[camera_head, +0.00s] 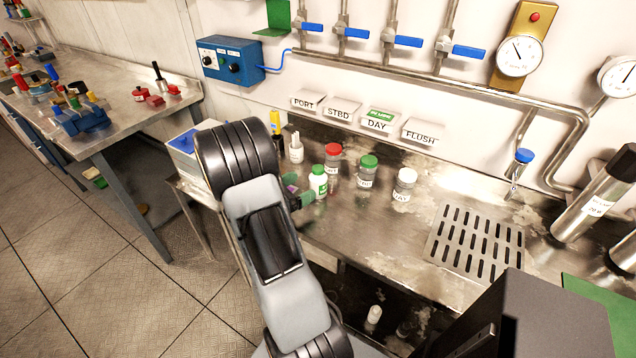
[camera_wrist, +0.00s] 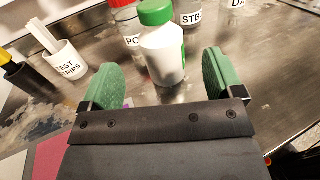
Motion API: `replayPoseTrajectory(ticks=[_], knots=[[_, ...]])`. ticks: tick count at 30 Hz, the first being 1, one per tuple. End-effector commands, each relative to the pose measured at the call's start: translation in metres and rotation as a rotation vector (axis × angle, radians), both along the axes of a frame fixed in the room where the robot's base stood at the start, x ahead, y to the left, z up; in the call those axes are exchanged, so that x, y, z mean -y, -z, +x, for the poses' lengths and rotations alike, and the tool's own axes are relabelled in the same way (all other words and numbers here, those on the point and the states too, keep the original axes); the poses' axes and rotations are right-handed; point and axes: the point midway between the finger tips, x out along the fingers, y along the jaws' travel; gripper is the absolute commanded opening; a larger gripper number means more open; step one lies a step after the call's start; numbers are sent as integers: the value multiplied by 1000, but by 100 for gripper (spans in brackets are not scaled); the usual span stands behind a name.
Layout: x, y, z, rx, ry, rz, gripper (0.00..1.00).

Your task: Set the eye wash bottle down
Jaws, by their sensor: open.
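The eye wash bottle, white with a green cap and green label (camera_head: 318,183), stands upright on the steel bench. In the wrist view the bottle (camera_wrist: 164,55) is between the two green fingers, with a visible gap on each side. My gripper (camera_wrist: 158,78) is open and low over the bench, holding nothing. In the head view my arm hides most of the gripper; one green finger (camera_head: 304,200) shows just left of the bottle's lower part.
A red-capped jar (camera_head: 333,163), a green-capped jar (camera_head: 367,172) and a white-capped jar (camera_head: 404,186) stand close to the bottle's right. A test strips cup (camera_head: 296,150) stands behind left. A slotted drain plate (camera_head: 479,241) lies further right.

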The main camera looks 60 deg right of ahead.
Motion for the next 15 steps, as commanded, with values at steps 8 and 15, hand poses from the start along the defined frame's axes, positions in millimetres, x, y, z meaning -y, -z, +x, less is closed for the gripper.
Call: replayPoseTrajectory(ticks=[8, 15], knots=[[16, 0, -7, 0, 2, 1, 86], [45, 0, -21, -1, 5, 1, 86]])
